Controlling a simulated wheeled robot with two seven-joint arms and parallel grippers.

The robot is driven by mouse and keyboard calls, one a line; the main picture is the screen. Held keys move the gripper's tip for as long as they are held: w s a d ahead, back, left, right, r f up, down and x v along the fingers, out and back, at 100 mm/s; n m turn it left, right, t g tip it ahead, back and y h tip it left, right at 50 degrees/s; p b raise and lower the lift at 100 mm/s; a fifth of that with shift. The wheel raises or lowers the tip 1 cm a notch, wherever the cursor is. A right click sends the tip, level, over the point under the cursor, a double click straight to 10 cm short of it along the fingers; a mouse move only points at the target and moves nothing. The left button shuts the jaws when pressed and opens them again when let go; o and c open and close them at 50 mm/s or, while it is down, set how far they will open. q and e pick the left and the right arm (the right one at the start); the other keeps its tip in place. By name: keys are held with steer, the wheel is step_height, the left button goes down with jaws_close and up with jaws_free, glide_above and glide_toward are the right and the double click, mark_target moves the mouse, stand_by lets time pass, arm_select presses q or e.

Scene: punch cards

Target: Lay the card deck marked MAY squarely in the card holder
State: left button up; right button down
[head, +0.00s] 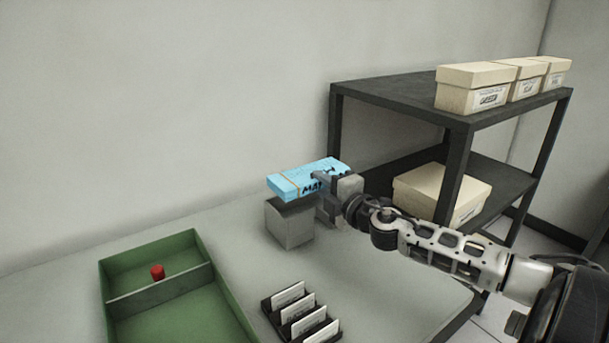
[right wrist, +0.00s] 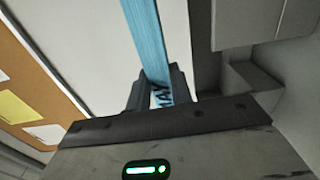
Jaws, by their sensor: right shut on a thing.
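I cannot tell whether the deck touches the block. Another grey block (head: 350,186) stands behind the fingers. These blocks may be parts of the card holder; I cannot tell for sure. In the right wrist view the deck (right wrist: 146,35) stretches away between the fingers (right wrist: 160,90), with its lettering partly hidden. My left gripper is out of view.
A green divided tray (head: 225,300) with a red piece (head: 157,271) stands at the left front. A black rack (head: 270,305) of several white cards is at the front middle. A dark shelf (head: 400,94) with cream boxes (head: 475,88) stands on the right. The table's left back is clear.

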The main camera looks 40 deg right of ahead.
steer(key=shift+w+r, duration=0.1)
steer(key=shift+w, duration=0.1)
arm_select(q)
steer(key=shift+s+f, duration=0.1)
arm_select(e)
steer(key=shift+s, duration=0.15)
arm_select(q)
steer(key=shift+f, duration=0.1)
arm_select(e)
steer(key=shift+f+b, duration=0.65)
steer(key=shift+f, duration=0.1)
arm_select(q)
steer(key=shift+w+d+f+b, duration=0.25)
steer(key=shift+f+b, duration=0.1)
steer(key=shift+b, duration=0.3)
arm_select(e)
steer(key=shift+d+f, duration=0.1)
steer(key=shift+f, duration=0.65)
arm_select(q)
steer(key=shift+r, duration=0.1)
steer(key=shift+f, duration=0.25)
arm_select(e)
steer(key=shift+f, duration=0.15)
